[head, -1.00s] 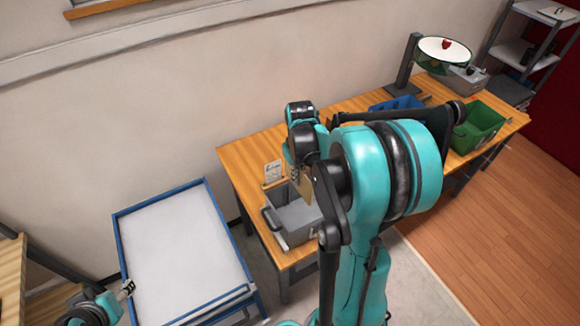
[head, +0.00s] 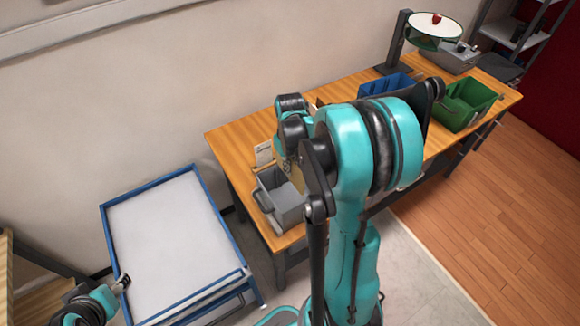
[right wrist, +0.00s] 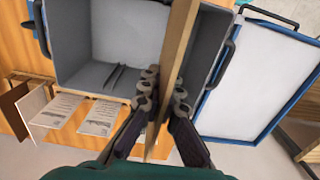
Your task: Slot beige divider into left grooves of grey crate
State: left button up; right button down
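The grey crate (head: 281,203) stands at the near-left end of the wooden workbench, and its open inside fills the upper left of the right wrist view (right wrist: 88,74). Thin dark ribs (right wrist: 114,78) show on its inside. My right gripper (right wrist: 163,92) is shut on the beige divider (right wrist: 178,45), which appears nearly edge-on and upright, over the right part of the crate. Its far end and any contact with the crate cannot be made out. In the head view my right arm hides much of the grip. My left gripper (head: 122,283) is away at lower left, too small to judge.
A blue-rimmed table with a white top (head: 170,240) stands left of the workbench (head: 235,140). Printed cards (right wrist: 92,117) lie beside the crate. A blue bin (head: 388,87), a green bin (head: 465,103) and a lamp (head: 434,30) are farther right.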

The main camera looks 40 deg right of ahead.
aim_at(290, 179)
jog(key=shift+f+b, duration=6.1)
jog(key=shift+f, duration=1.25)
jog(key=c, duration=1.6)
grip_release()
jog(key=shift+c, duration=0.2)
jog(key=shift+r+p, duration=3.3)
jog(key=shift+r, duration=1.25)
jog(key=shift+f, duration=0.1)
